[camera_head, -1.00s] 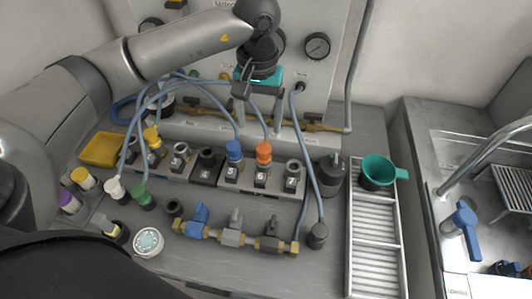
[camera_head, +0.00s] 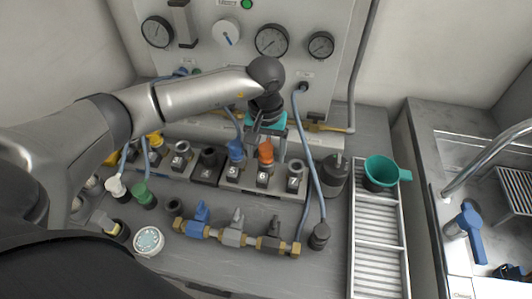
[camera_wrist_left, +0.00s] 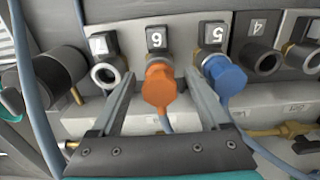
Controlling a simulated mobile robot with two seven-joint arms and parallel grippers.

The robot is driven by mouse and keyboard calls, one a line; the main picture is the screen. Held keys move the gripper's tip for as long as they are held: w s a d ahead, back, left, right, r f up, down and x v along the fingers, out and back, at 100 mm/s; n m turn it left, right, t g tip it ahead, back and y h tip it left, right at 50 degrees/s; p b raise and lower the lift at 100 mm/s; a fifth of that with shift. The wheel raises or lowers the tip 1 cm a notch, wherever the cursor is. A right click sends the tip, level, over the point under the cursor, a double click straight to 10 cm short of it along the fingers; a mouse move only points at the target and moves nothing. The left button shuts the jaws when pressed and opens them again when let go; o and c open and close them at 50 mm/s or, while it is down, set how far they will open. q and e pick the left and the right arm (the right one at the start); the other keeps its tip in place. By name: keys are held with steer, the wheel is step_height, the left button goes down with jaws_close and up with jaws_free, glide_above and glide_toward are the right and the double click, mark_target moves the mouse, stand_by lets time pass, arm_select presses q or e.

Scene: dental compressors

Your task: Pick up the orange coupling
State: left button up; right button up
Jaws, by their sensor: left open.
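The orange coupling (camera_head: 266,152) sits on station 6 of the grey numbered row. It also shows in the left wrist view (camera_wrist_left: 160,88), with a blue-grey hose below it. My left gripper (camera_head: 268,141) is open and points down at it. In the left wrist view, the two fingers of the left gripper (camera_wrist_left: 160,80) stand on either side of the orange coupling, with gaps visible. The gripper partly hides the coupling's top and hose in the head view. My right gripper is not in view.
A blue coupling (camera_head: 235,150) sits right beside it on station 5. Station 7 (camera_head: 295,173) holds a bare grey fitting. A hose (camera_head: 311,150) hangs to the right. A valve manifold (camera_head: 233,236) lies in front. A gauge panel (camera_head: 226,62) stands behind.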

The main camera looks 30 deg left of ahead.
arm_select(q)
jaws_close()
stand_by(0.5)
